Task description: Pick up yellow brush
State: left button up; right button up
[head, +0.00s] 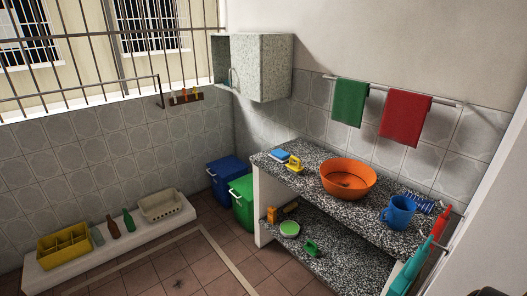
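A yellow brush (293,164) with a looped handle sits on the speckled granite counter (385,232), near its left end. It stands beside a small blue item (279,155). Nothing covers it from this side. Its bristles are too small to make out. Neither of my grippers can be made out in the head view, and nothing is holding the brush.
An orange basin (348,178) and a blue mug (398,212) stand farther right on the counter. A speckled cabinet (262,67) hangs above its left end. The lower shelf holds a green brush (311,248) and a green bowl (289,229). The floor before the counter is clear.

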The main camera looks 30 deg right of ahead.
aim_at(295, 169)
jog(key=i, duration=2.2)
jog(key=z, duration=1.25)
jog(key=i, duration=0.7)
jog(key=z, duration=2.65)
